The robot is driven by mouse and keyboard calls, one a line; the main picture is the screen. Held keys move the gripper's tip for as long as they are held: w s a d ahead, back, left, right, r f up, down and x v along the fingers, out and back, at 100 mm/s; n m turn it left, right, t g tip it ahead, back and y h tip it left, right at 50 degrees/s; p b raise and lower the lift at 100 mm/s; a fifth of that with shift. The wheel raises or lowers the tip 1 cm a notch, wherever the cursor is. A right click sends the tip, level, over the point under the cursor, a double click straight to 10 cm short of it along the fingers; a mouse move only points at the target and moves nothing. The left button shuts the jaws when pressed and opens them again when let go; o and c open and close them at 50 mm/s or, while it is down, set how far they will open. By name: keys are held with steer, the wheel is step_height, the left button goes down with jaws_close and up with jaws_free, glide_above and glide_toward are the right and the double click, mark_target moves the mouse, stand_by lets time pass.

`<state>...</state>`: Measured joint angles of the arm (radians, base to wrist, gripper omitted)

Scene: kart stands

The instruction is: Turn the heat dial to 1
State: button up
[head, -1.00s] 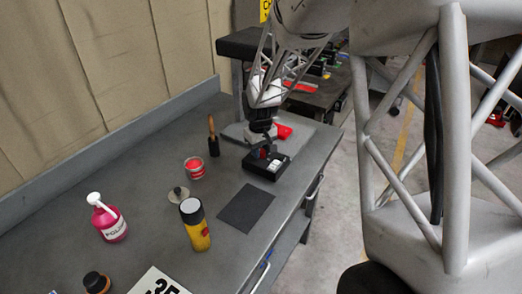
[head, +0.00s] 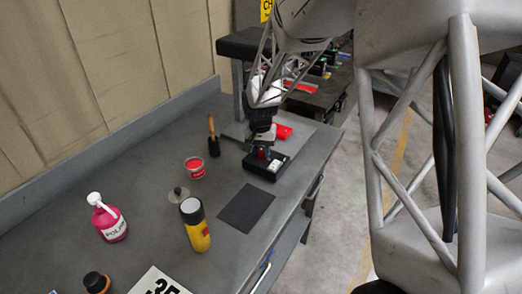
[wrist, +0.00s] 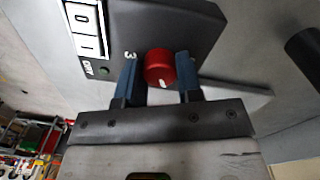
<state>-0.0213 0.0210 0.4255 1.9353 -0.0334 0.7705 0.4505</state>
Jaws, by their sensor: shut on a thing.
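The heat dial is a round red knob (wrist: 159,66) on a black control box (wrist: 196,30), seen close up in the wrist view. A white pointer mark on the dial faces down in that view, toward the gripper's base. A printed "3" stands just left of the dial; other numbers are not visible. My gripper (wrist: 158,76) has one blue finger on each side of the dial and is shut on it. In the head view the box (head: 278,174) sits near the table's right edge with my gripper (head: 262,154) down over it.
On the grey table (head: 150,180) stand a brush (head: 213,138), a red tub (head: 195,168), a yellow bottle (head: 197,230) and a pink bottle (head: 109,220). A dark mat (head: 245,208) lies in front.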

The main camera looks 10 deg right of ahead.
mark_target(261, 151)
stand_by(0.4)
steer(key=o, duration=0.9)
steer(key=shift+a+r, duration=0.1)
steer(key=shift+r, duration=3.85)
steer(key=shift+s, duration=0.1)
